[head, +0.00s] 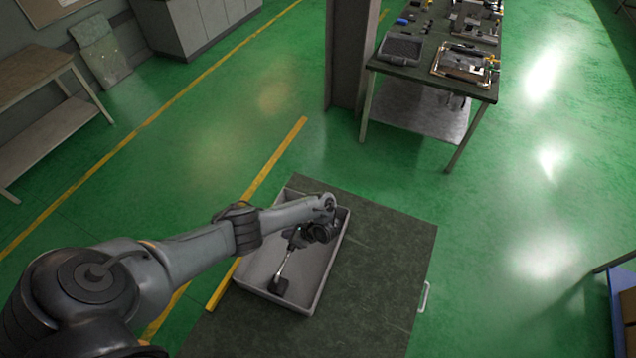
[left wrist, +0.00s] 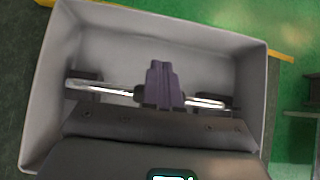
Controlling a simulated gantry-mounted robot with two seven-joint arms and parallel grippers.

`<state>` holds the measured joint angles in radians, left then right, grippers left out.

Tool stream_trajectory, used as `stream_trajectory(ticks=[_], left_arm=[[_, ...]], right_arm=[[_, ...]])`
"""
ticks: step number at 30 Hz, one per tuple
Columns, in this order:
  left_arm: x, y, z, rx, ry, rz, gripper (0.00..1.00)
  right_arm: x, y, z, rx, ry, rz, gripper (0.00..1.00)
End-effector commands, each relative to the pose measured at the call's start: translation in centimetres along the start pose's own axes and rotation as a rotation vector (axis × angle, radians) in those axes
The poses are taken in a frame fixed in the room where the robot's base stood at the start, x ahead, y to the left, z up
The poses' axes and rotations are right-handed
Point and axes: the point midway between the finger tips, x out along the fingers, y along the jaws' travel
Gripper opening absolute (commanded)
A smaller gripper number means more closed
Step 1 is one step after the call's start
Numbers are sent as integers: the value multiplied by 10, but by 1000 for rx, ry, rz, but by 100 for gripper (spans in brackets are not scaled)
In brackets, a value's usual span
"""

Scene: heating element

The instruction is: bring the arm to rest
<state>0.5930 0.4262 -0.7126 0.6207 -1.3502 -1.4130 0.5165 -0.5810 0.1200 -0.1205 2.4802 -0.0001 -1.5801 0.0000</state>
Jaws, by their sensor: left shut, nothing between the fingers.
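My left arm reaches in from the left of the head view, with its wrist over a grey open bin (head: 325,262). My left gripper (head: 297,240) is over the inside of the bin. In the left wrist view its dark fingers (left wrist: 160,85) are together, with nothing between them, and the bin (left wrist: 42,100) surrounds them. A shiny rod with dark ends (left wrist: 205,102) shows on both sides of the fingers; I cannot tell whether it is part of my gripper. My right gripper is not in view.
The bin stands on a dark table (head: 390,265), clear to the right of the bin. A workbench (head: 415,72) with parts and trays stands at the back right beside a grey pillar (head: 350,55). Open green floor lies between them. A blue-edged rack (head: 617,315) is at the right edge.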

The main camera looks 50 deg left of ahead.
Motion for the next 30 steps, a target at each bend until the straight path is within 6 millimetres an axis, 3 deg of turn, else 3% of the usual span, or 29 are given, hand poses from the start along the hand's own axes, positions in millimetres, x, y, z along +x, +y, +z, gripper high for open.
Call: stream_trajectory(ticks=[5, 8, 11, 15, 18, 23, 30], left_arm=[[-8, 11, -22, 3, 43, -20, 0], [-19, 28, -53, 1, 112, -47, 0], [-40, 54, -90, -17, 214, -75, 0], [-83, 100, -133, -83, 395, -89, 0], [-119, 129, -145, -163, 523, -75, 0], [-172, 165, -131, -329, 704, -21, 0], [-226, 192, -55, -621, 896, 91, 0]], right_arm=[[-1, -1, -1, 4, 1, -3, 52], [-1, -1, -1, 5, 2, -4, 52], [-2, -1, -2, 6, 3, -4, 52], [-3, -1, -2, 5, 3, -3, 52], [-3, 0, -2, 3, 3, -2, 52], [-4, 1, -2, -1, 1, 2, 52], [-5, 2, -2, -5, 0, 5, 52]])
